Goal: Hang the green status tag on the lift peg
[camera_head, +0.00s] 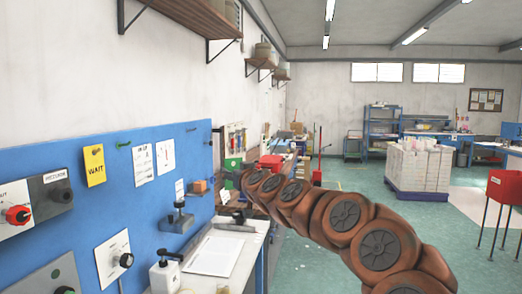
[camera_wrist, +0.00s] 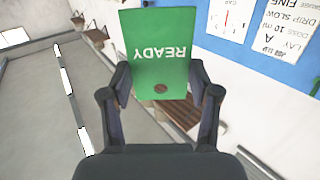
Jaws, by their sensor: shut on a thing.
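The green tag (camera_wrist: 160,55), lettered READY, is between the fingertips of my gripper (camera_wrist: 163,82) in the wrist view. Its lettering appears upside down there, and a dark round spot shows near its lower edge. My gripper is shut on it. In the head view the green tag (camera_head: 232,164) is small at the far end of my arm, by the right end of the blue wall board (camera_head: 120,205). An empty peg (camera_head: 124,144) sticks out from the board beside the yellow WAIT tag (camera_head: 94,165). I cannot tell which peg is the lift peg.
Paper sheets (camera_head: 143,164) hang on the board. Shelves (camera_head: 190,14) are on the wall above. Open floor (camera_head: 320,262) lies to the right.

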